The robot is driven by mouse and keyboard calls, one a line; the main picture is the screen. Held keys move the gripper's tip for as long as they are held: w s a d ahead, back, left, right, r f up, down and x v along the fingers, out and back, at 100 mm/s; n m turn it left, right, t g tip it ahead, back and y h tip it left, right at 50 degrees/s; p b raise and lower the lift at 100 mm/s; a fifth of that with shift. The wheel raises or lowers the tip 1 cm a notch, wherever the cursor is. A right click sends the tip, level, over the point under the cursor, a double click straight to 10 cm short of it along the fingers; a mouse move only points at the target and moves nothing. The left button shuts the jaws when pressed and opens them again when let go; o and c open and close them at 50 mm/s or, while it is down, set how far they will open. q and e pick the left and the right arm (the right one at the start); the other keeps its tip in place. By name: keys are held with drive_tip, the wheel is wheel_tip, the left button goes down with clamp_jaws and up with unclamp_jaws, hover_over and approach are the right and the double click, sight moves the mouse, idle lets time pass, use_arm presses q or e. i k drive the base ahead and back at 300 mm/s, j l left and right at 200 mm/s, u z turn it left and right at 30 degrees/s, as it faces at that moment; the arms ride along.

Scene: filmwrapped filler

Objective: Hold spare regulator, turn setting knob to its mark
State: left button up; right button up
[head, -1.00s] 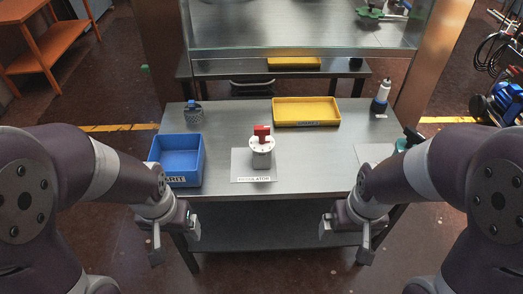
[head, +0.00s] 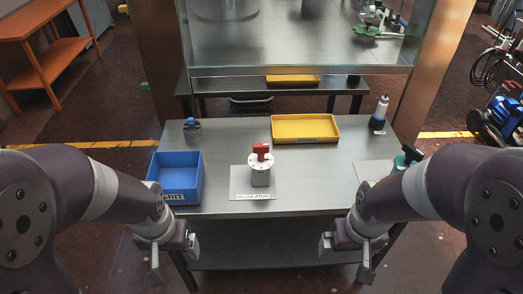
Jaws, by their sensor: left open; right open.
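The regulator (head: 261,172) stands upright near the middle of the table, on a grey mat (head: 241,181) with a label along its front edge. It has a pale round top and a red knob (head: 261,150) on it. I cannot make out the setting mark at this size. My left gripper (head: 174,261) is open and empty, low in front of the table's front left corner. My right gripper (head: 346,261) is open and empty, low in front of the table's right part. Both are well apart from the regulator.
A blue bin (head: 176,184) stands left on the table (head: 220,150), with a grey mesh cup (head: 192,132) behind it. A yellow tray (head: 306,130) lies at the back. A bottle (head: 380,113) and a dark green tool (head: 408,157) stand at the right.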

sight(260, 149)
drive_tip(key=i+j+z, duration=0.15)
drive_tip(key=j+z, duration=0.2)
drive_tip(key=j, duration=0.2)
drive_tip(key=i+j+z, duration=0.1)
drive_tip(key=j+z, duration=0.3)
drive_tip(key=j, duration=0.2)
drive_tip(key=j+z, duration=0.35)
drive_tip(key=j, duration=0.3)
